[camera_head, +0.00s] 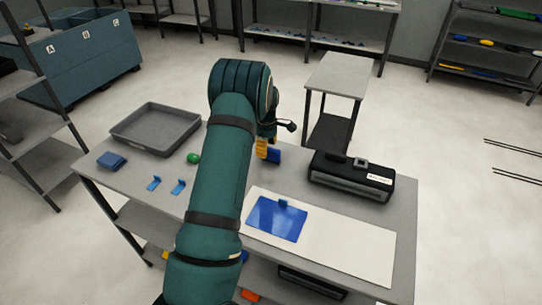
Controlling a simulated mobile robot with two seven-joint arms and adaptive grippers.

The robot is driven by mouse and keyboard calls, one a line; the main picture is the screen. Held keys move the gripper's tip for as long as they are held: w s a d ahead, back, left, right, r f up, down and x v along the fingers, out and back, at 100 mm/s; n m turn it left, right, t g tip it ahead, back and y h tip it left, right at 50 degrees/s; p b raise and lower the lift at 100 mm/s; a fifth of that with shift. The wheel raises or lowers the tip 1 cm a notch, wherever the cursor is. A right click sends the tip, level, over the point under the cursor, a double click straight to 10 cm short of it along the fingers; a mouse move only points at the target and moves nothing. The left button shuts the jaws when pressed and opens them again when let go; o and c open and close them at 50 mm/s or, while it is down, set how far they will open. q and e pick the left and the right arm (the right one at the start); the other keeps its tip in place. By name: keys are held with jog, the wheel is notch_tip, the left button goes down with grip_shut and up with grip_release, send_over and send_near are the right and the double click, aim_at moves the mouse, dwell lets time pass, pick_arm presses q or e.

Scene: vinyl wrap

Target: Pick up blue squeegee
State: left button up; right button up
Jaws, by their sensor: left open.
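My left arm reaches up over the table, and my left gripper (272,130) is at its far end, partly hidden behind the arm. It is open. A blue block-like thing (274,155) with a yellow thing (262,148) beside it shows just below the gripper; I cannot tell whether they touch it. Two small blue tools (153,183) (178,187), squeegee-like, lie on the table left of my arm. Another small blue piece (284,203) is at the top edge of the blue film sheet (275,222). Which one is the blue squeegee is unclear. My right gripper is out of view.
The grey table (225,175) also holds a grey tray (155,129), a folded blue cloth (112,160), a green round thing (193,158), a white panel (345,247) under the film and a black box (350,176). A small side table (340,75) stands behind. Shelves line the room.

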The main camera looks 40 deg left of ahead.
aim_at(270, 159)
pick_arm(q)
jog(key=f, duration=0.3)
jog(key=w+f, duration=0.1)
jog(key=f, duration=0.1)
jog(key=shift+d, duration=0.4)
jog(key=shift+r, duration=0.1)
grip_shut()
